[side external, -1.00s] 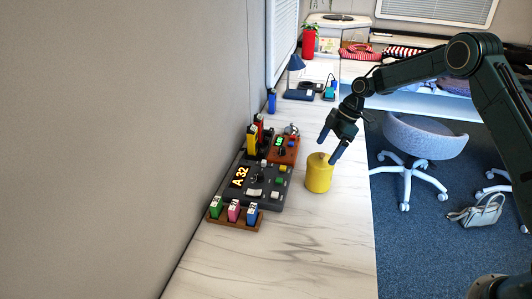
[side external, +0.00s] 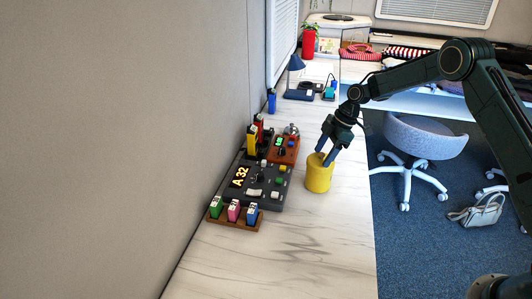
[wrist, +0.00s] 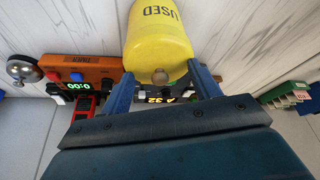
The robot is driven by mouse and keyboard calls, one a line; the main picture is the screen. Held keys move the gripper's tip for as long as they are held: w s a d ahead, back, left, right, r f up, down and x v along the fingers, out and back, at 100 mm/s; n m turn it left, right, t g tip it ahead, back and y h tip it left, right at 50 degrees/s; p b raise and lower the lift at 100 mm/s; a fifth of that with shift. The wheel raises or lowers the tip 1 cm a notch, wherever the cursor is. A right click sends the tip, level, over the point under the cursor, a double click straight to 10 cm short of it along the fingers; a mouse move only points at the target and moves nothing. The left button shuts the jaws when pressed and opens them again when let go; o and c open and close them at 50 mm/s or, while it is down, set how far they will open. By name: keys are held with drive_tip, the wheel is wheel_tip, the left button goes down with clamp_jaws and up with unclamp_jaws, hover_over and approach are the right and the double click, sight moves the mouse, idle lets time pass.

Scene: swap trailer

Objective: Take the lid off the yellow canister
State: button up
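The yellow canister (side external: 318,178) stands upright on the marble-look counter. In the wrist view the canister (wrist: 158,35) shows the word "USED" on its side and a small round knob (wrist: 160,76) on its lid. My gripper (side external: 324,157) is at the top of the canister, pointing down. In the wrist view my gripper (wrist: 162,82) is open, with one blue finger on each side of the knob and clear space between. I cannot tell whether a fingertip touches the lid. In the side view the fingers partly hide the lid and the knob.
A dark control panel (side external: 240,200) reading "A 32" lies left of the canister. An orange timer box (side external: 285,150) and a wooden rack (side external: 232,222) with coloured blocks are nearby. The counter in front of the canister is clear.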

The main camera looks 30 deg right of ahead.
drive_tip(key=shift+f, duration=0.15)
drive_tip(key=shift+c, duration=1.5)
drive_tip(key=shift+s+f, duration=0.1)
drive_tip(key=shift+f, duration=0.05)
drive_tip(key=shift+r, duration=0.2)
drive_tip(key=shift+r, duration=0.6)
clamp_jaws()
wheel_tip(320, 180, up, 19)
drive_tip(key=shift+f, duration=0.15)
